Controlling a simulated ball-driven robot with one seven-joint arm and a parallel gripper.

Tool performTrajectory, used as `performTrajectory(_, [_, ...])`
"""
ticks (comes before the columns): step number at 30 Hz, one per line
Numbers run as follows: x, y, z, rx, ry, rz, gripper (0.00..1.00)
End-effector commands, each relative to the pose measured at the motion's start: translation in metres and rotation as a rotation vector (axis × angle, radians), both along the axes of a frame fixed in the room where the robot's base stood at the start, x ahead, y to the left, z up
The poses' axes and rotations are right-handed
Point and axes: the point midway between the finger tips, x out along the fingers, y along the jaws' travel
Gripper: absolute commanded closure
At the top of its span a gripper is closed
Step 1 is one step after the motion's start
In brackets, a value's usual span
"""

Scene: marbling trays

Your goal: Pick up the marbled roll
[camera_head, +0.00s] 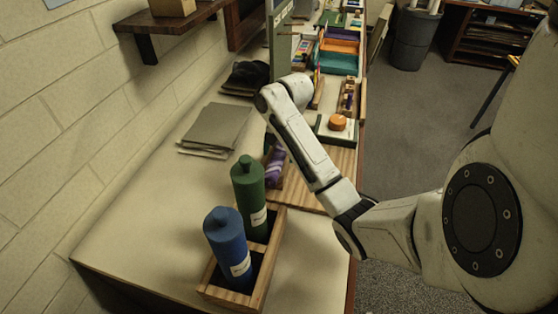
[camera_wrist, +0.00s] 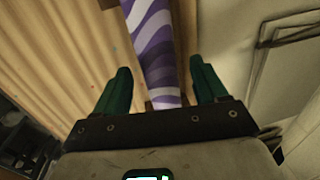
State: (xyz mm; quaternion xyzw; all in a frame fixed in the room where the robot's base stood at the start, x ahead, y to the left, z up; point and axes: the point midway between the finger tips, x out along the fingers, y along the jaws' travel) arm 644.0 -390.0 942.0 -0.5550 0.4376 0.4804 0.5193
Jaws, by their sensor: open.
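The marbled roll (camera_wrist: 154,50) is purple and white. In the wrist view it runs from the top edge down between my fingers. My gripper (camera_wrist: 160,84) is open, with one green finger on each side of the roll. Whether the fingers touch it I cannot tell. In the head view a small part of the purple roll (camera_head: 276,168) shows on the table, just left of my arm. My arm hides the rest of it and my gripper there.
A blue bottle (camera_head: 229,245) and a green bottle (camera_head: 248,190) stand in a wooden box (camera_head: 271,262) near the front. Grey sheets (camera_head: 214,128) lie to the left. An orange round object (camera_head: 338,122) and colored trays (camera_head: 338,62) are farther back. The table's front left is clear.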

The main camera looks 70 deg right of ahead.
Motion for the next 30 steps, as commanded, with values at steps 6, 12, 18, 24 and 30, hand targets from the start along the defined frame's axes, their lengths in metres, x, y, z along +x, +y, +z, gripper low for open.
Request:
performTrajectory(6, [0.0015, -0.0003, -0.0085, -0.001, 0.0, 0.0, 0.28])
performTrajectory(12, [0.0013, -0.0002, -0.0084, -0.001, 0.0, 0.0, 0.38])
performTrajectory(18, [0.0013, -0.0002, -0.0084, -0.001, 0.0, 0.0, 0.57])
performTrajectory(24, [0.0013, -0.0002, -0.0084, -0.001, 0.0, 0.0, 0.76])
performTrajectory(30, [0.0014, -0.0003, -0.0082, -0.001, -0.001, 0.0, 0.9])
